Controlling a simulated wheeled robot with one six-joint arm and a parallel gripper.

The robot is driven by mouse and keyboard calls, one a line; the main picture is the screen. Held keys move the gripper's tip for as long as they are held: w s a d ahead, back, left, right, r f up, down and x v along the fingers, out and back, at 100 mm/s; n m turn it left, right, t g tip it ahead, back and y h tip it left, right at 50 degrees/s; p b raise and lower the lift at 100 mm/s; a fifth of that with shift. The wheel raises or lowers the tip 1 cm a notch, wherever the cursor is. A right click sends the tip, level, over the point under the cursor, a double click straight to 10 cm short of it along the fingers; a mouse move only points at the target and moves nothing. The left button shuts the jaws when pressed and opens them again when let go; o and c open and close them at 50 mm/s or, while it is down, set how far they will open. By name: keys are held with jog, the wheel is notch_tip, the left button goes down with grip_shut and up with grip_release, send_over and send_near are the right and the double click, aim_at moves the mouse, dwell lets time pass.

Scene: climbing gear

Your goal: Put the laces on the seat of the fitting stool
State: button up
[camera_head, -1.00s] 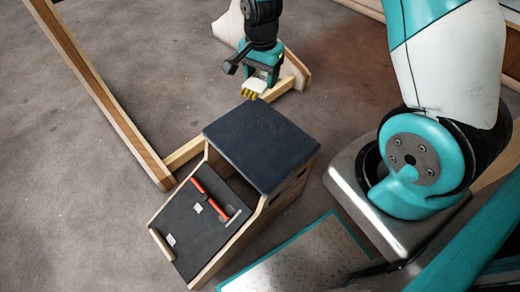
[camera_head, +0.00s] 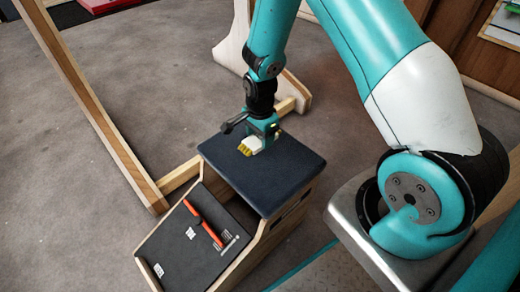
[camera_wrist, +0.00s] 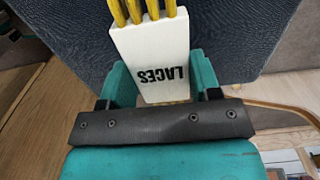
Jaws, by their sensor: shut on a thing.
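The laces (camera_wrist: 150,52) are a white block marked "LACES" with several yellow strands at its far end. My gripper (camera_wrist: 152,82) is shut on the white block in the wrist view. In the head view the laces (camera_head: 249,146) are at my gripper (camera_head: 262,132), over the dark padded seat (camera_head: 285,175) of the fitting stool. The seat also fills the background in the wrist view (camera_wrist: 235,30). I cannot tell whether the laces touch the seat or hang just above it. The seat shows nothing else on it.
The stool's sloped lower ramp (camera_head: 180,249) carries a measuring device with an orange-red bar (camera_head: 203,222). A wooden frame post (camera_head: 95,110) stands at the left, and a wooden foot piece (camera_head: 232,50) is behind the stool. Grey floor is clear at the left.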

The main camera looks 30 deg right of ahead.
aim_at(260, 146)
jog(key=shift+f+b, duration=0.65)
jog(key=shift+f, duration=1.65)
jog(key=shift+f, duration=0.2)
jog(key=o, duration=0.9)
jog(key=shift+r, duration=0.15)
